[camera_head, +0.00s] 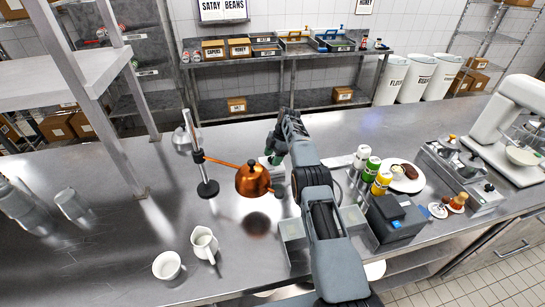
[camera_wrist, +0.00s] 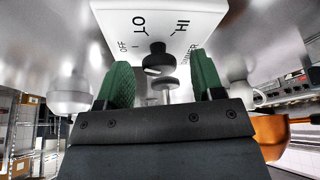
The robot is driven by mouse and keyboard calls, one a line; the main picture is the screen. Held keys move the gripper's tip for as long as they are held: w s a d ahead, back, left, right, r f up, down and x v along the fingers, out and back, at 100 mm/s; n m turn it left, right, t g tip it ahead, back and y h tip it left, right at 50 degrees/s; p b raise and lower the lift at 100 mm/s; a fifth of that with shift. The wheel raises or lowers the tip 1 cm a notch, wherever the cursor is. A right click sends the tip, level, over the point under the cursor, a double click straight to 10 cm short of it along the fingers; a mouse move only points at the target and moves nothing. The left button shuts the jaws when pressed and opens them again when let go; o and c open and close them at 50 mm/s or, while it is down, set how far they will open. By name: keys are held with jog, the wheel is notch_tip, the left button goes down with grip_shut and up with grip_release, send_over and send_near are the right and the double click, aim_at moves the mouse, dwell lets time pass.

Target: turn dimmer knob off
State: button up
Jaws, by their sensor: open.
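The black dimmer knob (camera_wrist: 155,58) stands on the face of a white box (camera_wrist: 105,18) marked OFF, LO and HI, at the top middle of the wrist view. I cannot tell clearly which mark the knob points to. My gripper (camera_wrist: 162,66) is open, with one green finger on each side of the knob and visible gaps between. In the head view my gripper (camera_head: 277,146) is at the white box (camera_head: 266,162) behind the copper lamp shade; the knob is hidden there.
The copper shade (camera_head: 252,181) hangs on an arm from a stand (camera_head: 207,188) just left of my arm. A white jug (camera_head: 204,243) and cup (camera_head: 168,265) stand front left. Bottles (camera_head: 362,156) and a plate (camera_head: 412,184) are to the right. The counter at left is mostly clear.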

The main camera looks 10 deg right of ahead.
aim_at(269, 160)
notch_tip(269, 160, up, 3)
jog(key=shift+f, duration=0.2)
jog(key=shift+b, duration=0.75)
jog(key=b, duration=0.3)
jog(key=shift+s+r+b, duration=0.25)
jog(key=shift+s+b, duration=0.05)
jog(key=b, duration=0.3)
jog(key=shift+s+r, duration=0.4)
jog(key=s+r+b, duration=0.9)
jog(key=s, duration=0.3)
jog(key=shift+s, duration=0.3)
jog(key=shift+c, duration=0.2)
